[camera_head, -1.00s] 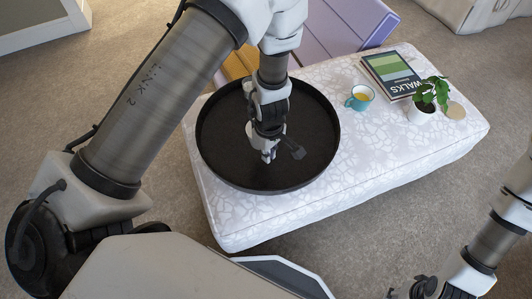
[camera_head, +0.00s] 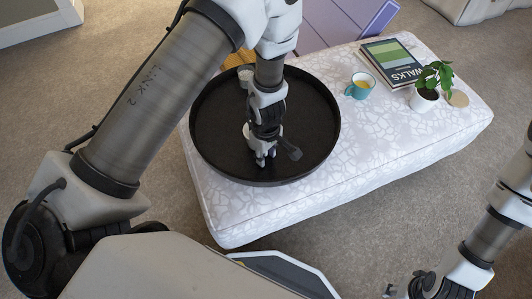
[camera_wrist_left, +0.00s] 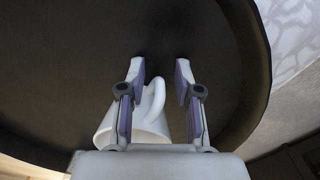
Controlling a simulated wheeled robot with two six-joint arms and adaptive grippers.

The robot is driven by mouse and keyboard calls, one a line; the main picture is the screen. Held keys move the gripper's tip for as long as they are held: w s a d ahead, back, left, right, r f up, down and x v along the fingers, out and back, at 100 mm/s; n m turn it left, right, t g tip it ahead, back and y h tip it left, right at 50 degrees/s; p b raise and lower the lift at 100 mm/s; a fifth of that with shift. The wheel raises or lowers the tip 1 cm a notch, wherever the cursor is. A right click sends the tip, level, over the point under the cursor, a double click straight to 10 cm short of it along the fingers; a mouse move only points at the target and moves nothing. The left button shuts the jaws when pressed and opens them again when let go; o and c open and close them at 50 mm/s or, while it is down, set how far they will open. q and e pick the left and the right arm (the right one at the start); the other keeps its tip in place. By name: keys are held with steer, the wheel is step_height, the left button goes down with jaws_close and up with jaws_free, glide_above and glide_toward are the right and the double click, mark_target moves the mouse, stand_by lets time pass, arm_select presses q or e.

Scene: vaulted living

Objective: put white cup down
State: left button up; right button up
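The white cup (camera_wrist_left: 140,128) appears to rest on the round black tray (camera_head: 204,150). In the left wrist view it lies at the lower left, partly hidden by a finger and the gripper body, with its handle between the fingers. In the head view a small part of the cup (camera_head: 247,131) shows behind my left gripper (camera_head: 265,160). In the left wrist view my left gripper (camera_wrist_left: 158,75) is open, with its fingers apart on either side of the handle. My right gripper (camera_head: 422,287) is at the bottom right, away from the table, its fingers unclear.
A small whitish vessel (camera_head: 245,76) stands at the tray's back edge. A purple chair (camera_head: 345,24) stands behind.

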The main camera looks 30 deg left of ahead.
arm_select(q)
step_height(320, 180, up, 12)
steer(key=p, duration=0.8)
steer(key=shift+f, duration=0.1)
steer(key=shift+r+p, duration=0.3)
steer(key=shift+p, duration=0.05)
steer(key=s+a+f+m, duration=0.2)
steer(key=s, duration=0.2)
steer(key=s+a+f+m+y, duration=0.1)
steer(key=s+a+f+m, duration=0.1)
steer(key=s+f+m, duration=0.1)
steer(key=s+a+f+m, duration=0.2)
steer(key=s+m, duration=0.1)
steer(key=s, duration=0.1)
steer(key=shift+s+a+f+g+y, duration=0.3)
steer(key=shift+s+a, duration=0.1)
steer(key=s+m, duration=0.2)
steer(key=s+f+m+h, duration=0.1)
steer(key=s+m, duration=0.1)
steer(key=s, duration=0.1)
steer(key=s+d+f+m, duration=0.1)
steer(key=s, duration=0.1)
steer(key=shift+s+d+f+m+h, duration=0.1)
steer(key=shift+s+m+h, duration=0.05)
steer(key=shift+m+h, duration=0.2)
steer(key=shift+d, duration=0.1)
